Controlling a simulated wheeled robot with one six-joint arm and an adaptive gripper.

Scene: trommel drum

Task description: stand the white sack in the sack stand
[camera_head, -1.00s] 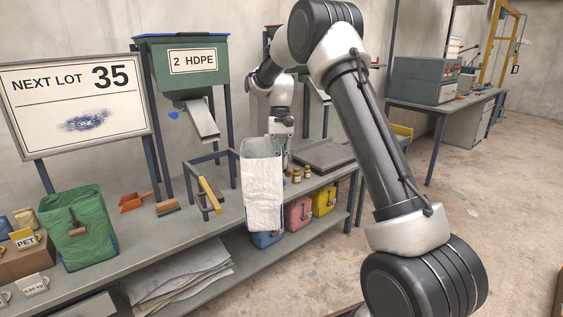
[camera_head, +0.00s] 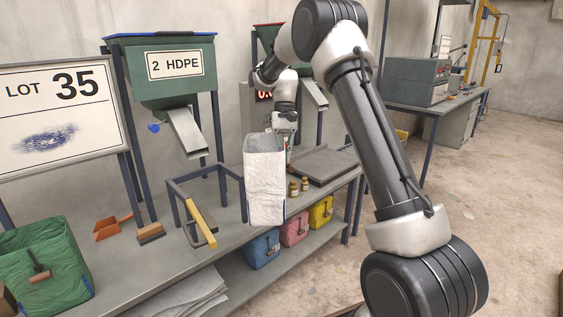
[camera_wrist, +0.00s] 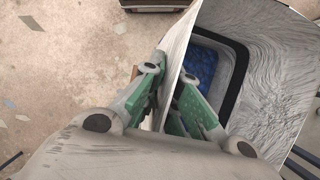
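The white sack (camera_head: 264,182) hangs upright and open-topped in front of the bench in the head view. In the wrist view, its wall (camera_wrist: 262,45) runs between the green finger pads of my gripper (camera_wrist: 172,82), which is shut on it near the rim. A dark-edged opening with a blue patch shows inside the sack. The sack stand (camera_head: 178,206) is a dark frame with a yellow bar, standing empty on the bench left of the sack. The sack overlaps the stand's right side in the picture; whether they touch cannot be told.
The green 2 HDPE hopper (camera_head: 160,88) and its chute (camera_head: 187,132) stand above and behind the stand. A brush (camera_head: 151,232), orange scoop (camera_head: 112,226) and green bag (camera_head: 45,265) lie to the left.

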